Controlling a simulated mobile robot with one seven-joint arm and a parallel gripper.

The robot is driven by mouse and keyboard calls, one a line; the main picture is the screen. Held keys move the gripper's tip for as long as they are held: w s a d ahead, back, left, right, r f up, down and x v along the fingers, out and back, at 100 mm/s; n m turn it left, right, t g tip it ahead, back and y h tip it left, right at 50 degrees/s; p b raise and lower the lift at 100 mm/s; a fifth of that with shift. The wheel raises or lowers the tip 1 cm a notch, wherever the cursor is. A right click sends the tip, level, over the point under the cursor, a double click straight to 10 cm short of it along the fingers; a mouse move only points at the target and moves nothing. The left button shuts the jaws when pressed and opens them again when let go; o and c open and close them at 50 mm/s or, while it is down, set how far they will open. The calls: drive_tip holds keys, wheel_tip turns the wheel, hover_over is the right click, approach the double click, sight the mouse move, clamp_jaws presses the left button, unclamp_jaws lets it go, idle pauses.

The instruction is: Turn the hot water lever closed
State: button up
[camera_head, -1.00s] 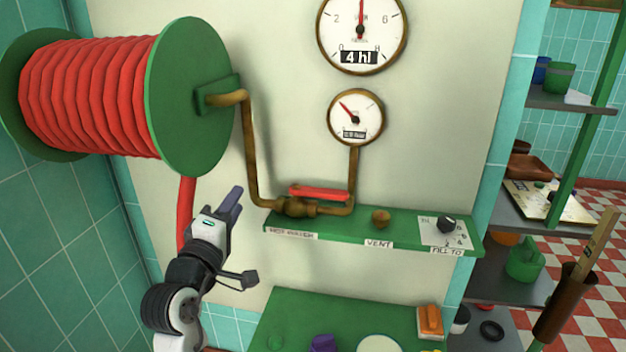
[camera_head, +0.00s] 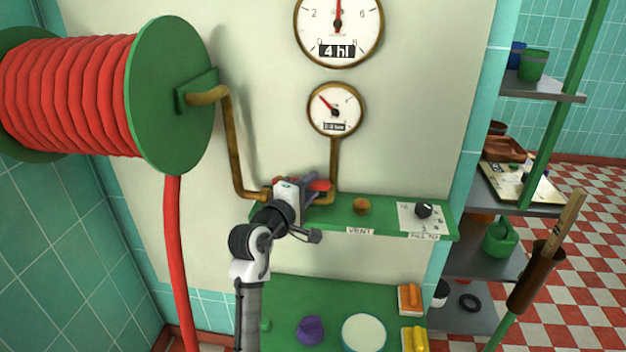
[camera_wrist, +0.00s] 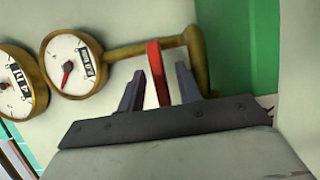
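The hot water lever is a red handle (camera_head: 318,185) on the brass pipe above the green shelf. In the head view my gripper (camera_head: 312,186) is at the lever and hides much of it, along with the valve body. In the wrist view the red lever (camera_wrist: 157,73) stands between the two dark fingers of my gripper (camera_wrist: 158,85). The fingers are apart, with a visible gap on each side of the lever. The label under the valve is hidden behind my arm.
A brass vent knob (camera_head: 361,207) and a fill dial (camera_head: 424,210) sit to the right on the green shelf (camera_head: 385,226). The brass pipe (camera_head: 233,150) runs from the red hose reel (camera_head: 75,95) on the left. A small gauge (camera_head: 336,109) is above the lever.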

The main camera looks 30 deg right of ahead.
drive_tip(key=shift+x, duration=0.85)
drive_tip(key=shift+c, duration=0.4)
clamp_jaws()
